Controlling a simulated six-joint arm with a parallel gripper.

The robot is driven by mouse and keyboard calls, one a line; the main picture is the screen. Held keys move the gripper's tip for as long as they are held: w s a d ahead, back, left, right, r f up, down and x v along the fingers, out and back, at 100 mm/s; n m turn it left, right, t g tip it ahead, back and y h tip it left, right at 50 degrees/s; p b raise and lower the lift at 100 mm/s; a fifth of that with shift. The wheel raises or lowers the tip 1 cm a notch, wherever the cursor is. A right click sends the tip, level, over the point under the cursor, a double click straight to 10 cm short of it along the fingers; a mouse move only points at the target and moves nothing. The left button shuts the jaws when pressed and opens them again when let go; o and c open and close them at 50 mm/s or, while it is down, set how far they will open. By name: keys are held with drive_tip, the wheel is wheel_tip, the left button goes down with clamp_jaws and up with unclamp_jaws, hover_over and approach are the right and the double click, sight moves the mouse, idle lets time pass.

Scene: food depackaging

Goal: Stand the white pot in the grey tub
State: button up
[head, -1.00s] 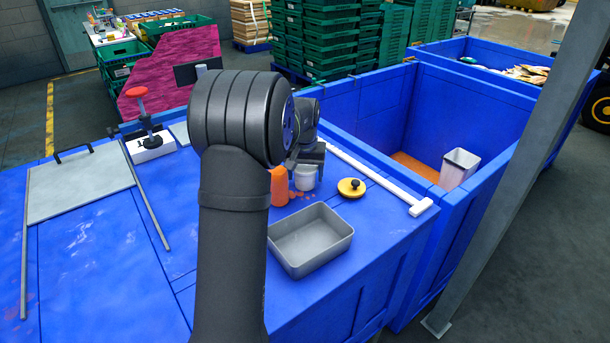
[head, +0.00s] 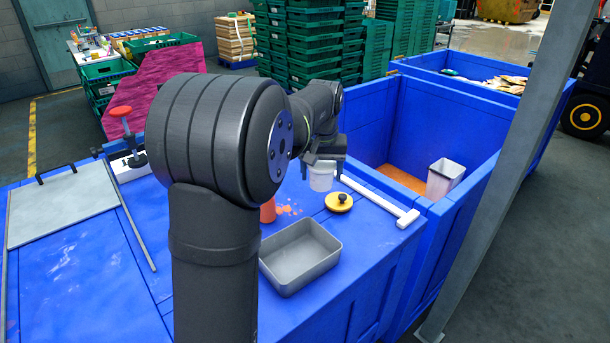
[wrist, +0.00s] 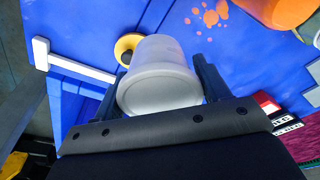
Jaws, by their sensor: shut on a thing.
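The white pot (head: 321,178) is between the fingers of my gripper (head: 323,165), near the back of the blue table. In the wrist view the pot (wrist: 160,78) fills the space between the two fingers of my gripper (wrist: 160,85), which is shut on it. In the head view the pot looks upright; whether it clears the table is hard to tell. The grey tub (head: 331,262) is an open rectangular tray on the table, nearer the camera than the pot. It looks empty and is apart from the pot.
An orange cup (head: 268,210) stands left of the pot, partly behind my arm, with orange spots beside it. A yellow disc with a black knob (head: 339,202) lies between pot and tub. A white T-shaped bar (head: 380,200) lies along the right edge, before a deep blue bin (head: 425,120).

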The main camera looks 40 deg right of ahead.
sight(332, 169)
drive_tip(key=s, duration=0.1)
drive_tip(key=s+r, duration=0.1)
drive_tip(key=s, duration=0.1)
drive_tip(key=shift+s+r, duration=0.25)
drive_tip(key=shift+s, duration=0.05)
drive_tip(key=s+a+m, duration=0.3)
drive_tip(key=s+a, duration=0.2)
drive_tip(key=s, duration=0.4)
drive_tip(key=s+a+m, duration=0.2)
drive_tip(key=s+a, duration=0.4)
drive_tip(key=s, duration=0.2)
drive_tip(key=shift+g, duration=0.3)
drive_tip(key=w+f, duration=0.2)
drive_tip(key=w, duration=0.1)
drive_tip(key=w+f, duration=0.2)
drive_tip(key=w, duration=0.2)
drive_tip(key=w+f, duration=0.2)
drive_tip(key=w, duration=0.2)
drive_tip(key=shift+a+f, duration=0.2)
drive_tip(key=shift+f, duration=2.2)
drive_tip(key=shift+f, duration=0.1)
drive_tip(key=o, duration=0.7)
drive_tip(key=shift+f, duration=0.1)
drive_tip(key=shift+o, duration=0.6)
